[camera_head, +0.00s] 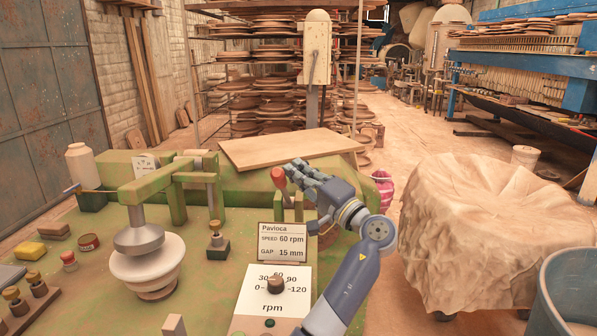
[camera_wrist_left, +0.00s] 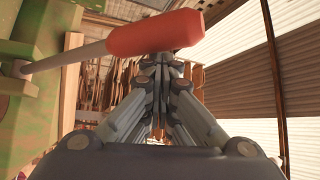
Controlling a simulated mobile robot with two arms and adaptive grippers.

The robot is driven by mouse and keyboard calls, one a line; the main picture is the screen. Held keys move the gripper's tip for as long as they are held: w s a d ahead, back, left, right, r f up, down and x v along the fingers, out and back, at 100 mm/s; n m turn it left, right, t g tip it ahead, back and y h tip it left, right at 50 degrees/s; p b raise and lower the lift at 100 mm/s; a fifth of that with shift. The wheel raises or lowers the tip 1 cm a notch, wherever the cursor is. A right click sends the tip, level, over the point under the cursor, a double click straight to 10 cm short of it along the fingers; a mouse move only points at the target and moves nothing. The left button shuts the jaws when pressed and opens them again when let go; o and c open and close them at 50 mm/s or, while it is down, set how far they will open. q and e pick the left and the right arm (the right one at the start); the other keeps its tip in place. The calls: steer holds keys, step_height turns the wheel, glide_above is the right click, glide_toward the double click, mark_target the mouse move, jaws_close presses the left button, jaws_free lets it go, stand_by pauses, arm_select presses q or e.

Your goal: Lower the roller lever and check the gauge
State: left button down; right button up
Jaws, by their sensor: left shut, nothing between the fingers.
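A lever with a red grip (camera_head: 278,177) and a grey shaft stands at the back of the green bench, just left of my left gripper (camera_head: 294,172). The left gripper is shut and empty, with its fingers pointing left towards the grip. In the left wrist view the red grip (camera_wrist_left: 155,33) crosses in front of the shut fingertips (camera_wrist_left: 162,62); I cannot tell whether they touch. The grey shaft runs left to a green part. A small white dial (camera_head: 146,163) sits behind the green press frame; its reading is too small to tell. My right gripper is out of view.
A card (camera_head: 283,242) reads Pavioca, 60 rpm, gap 15 mm. Below is an rpm knob panel (camera_head: 257,305). A green press (camera_head: 150,187) with a white bowl (camera_head: 147,268) stands left. A wooden board (camera_head: 290,147) lies behind the lever; a cloth-covered table (camera_head: 480,225) stands right.

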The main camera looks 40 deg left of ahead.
arm_select(q)
steer(key=v, duration=1.2)
stand_by(0.3)
